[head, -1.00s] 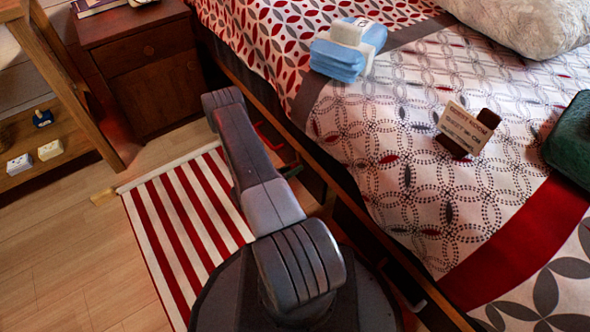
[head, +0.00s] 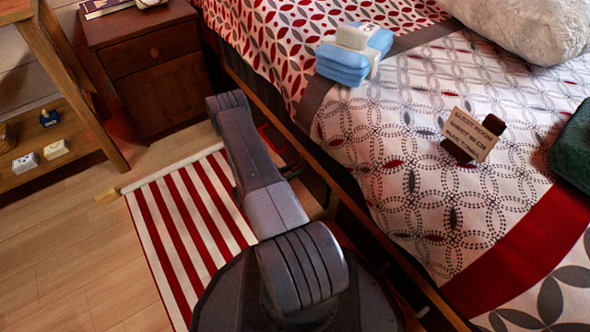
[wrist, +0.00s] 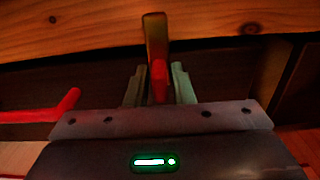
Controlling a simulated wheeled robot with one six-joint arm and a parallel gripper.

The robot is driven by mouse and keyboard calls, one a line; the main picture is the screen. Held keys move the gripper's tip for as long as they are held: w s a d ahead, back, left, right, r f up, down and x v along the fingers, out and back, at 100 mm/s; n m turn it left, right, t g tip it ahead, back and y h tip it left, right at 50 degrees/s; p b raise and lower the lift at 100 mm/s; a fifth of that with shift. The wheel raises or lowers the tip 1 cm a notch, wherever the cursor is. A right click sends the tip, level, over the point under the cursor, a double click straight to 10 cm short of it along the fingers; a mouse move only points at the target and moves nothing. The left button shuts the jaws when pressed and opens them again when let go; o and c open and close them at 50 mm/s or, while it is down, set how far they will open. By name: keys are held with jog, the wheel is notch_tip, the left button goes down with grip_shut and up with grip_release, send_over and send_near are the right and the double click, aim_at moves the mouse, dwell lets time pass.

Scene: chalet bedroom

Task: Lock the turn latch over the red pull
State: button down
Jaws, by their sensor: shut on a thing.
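In the wrist view, the turn latch (wrist: 155,38) is an upright narrow tab, amber-brown at the top and red lower down. Its top overlaps the wooden rail. My gripper (wrist: 158,82) has a pale finger on each side of the tab and is shut on it. A red pull (wrist: 45,113) shows at the left of the wrist view, apart from my fingers. In the head view, my arm hides the gripper and the latch. Part of a red pull (head: 270,137) shows beside my arm, at the bed's side.
A wooden bed rail (wrist: 220,25) runs across the top of the wrist view. The bed (head: 385,215) fills the right of the head view. A nightstand (head: 150,65) stands behind my arm. A striped red and white rug (head: 185,225) lies on the floor at left.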

jog(key=c, duration=1.4)
grip_release()
jog(key=shift+c, duration=0.2)
jog(key=shift+a, duration=0.1)
jog(key=p+v, duration=0.3)
jog(key=v, duration=1)
jog(key=shift+s+a, duration=0.2)
jog(key=shift+a, duration=0.05)
jog(key=b+x, duration=0.3)
jog(key=x, duration=1.1)
jog(key=shift+s, duration=0.1)
